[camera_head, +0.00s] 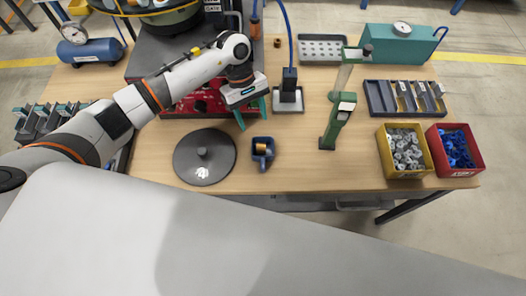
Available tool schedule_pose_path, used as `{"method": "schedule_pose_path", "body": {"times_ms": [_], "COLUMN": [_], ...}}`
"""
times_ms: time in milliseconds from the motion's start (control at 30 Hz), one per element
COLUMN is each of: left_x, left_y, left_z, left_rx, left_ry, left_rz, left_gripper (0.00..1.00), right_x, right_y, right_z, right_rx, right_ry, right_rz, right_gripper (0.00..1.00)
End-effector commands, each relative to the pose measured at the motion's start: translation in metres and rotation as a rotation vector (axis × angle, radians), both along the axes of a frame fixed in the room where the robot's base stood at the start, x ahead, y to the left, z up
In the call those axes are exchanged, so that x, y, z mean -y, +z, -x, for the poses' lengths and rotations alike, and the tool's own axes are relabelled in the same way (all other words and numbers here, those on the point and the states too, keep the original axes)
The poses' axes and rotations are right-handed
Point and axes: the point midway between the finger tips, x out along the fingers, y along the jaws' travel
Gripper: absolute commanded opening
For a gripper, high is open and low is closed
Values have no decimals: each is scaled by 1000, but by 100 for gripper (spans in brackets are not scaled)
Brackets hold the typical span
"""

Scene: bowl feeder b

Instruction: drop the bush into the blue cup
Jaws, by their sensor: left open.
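The small dark blue cup (270,162) stands on the wooden table near its front edge. An orange-brown bush (262,147) shows within the outline of the cup's opening; how deep it sits cannot be told. My left gripper (252,116) is behind the cup, above the table, with its teal fingers spread and nothing seen between them. It is apart from the cup and the bush. My right gripper is not in view.
A grey round plate with a knob (204,157) lies left of the cup. A black post stand (288,96) and a green stand (336,125) are to the right. Yellow (389,165) and red (474,168) bins stand farther right. Bare tabletop lies between the cup and the green stand.

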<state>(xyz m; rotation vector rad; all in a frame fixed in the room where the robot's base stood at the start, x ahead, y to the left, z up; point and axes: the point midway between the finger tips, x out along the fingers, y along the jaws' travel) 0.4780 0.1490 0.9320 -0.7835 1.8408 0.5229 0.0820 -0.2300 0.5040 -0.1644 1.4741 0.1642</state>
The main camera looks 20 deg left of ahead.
Motion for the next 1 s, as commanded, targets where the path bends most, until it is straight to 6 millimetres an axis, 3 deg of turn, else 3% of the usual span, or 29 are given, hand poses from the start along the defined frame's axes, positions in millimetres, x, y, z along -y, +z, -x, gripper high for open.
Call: {"method": "schedule_pose_path", "body": {"times_ms": [200,400,1000], "left_x": [-13,-18,-19], "left_y": [39,61,64], "left_z": [-12,-18,-18], "left_rx": [4,1,-1], "left_ry": [-1,0,0], "left_rz": [-2,0,0], "left_gripper": [54,54,54], "right_x": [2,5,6], "right_y": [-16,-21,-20], "right_z": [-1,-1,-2], "right_rx": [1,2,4], "right_ry": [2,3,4], "right_rz": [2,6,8], "right_gripper": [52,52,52]}}
